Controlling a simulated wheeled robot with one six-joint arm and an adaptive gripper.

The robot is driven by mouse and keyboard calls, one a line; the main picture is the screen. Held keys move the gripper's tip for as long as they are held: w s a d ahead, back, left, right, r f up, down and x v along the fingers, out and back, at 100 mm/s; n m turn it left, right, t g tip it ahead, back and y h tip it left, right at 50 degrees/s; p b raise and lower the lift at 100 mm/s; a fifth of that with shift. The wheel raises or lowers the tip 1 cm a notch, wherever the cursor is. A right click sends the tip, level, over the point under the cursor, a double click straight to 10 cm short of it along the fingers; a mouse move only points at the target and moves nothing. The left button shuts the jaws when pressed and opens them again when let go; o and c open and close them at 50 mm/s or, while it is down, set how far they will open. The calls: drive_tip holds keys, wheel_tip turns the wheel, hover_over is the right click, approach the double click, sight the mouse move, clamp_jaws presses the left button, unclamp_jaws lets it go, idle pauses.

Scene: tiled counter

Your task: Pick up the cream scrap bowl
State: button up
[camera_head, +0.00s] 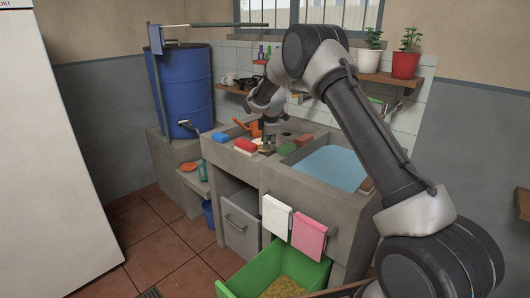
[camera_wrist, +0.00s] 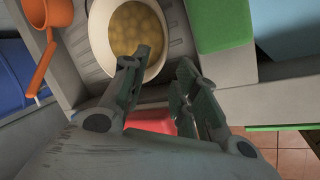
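The cream scrap bowl (camera_wrist: 164,30) is at the top of the wrist view, with yellowish lumpy contents. It stands in the grey ribbed sink area. My gripper (camera_wrist: 160,64) is open, its two fingers apart at the bowl's near right rim. The left finger overlaps the rim in the picture; I cannot tell whether it touches. In the head view my gripper (camera_head: 269,136) points down over the left part of the counter, and the bowl (camera_head: 263,145) is mostly hidden behind it.
An orange dipper (camera_wrist: 50,20) lies left of the bowl. A green block (camera_wrist: 222,22) is to the right. A water-filled basin (camera_head: 330,168) is on the right. A green drawer (camera_head: 240,285) stands open below.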

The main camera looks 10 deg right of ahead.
sight(268, 152)
drive_tip(key=x, duration=0.8)
drive_tip(key=shift+d+f, duration=0.2)
drive_tip(key=shift+d, duration=0.1)
clamp_jaws()
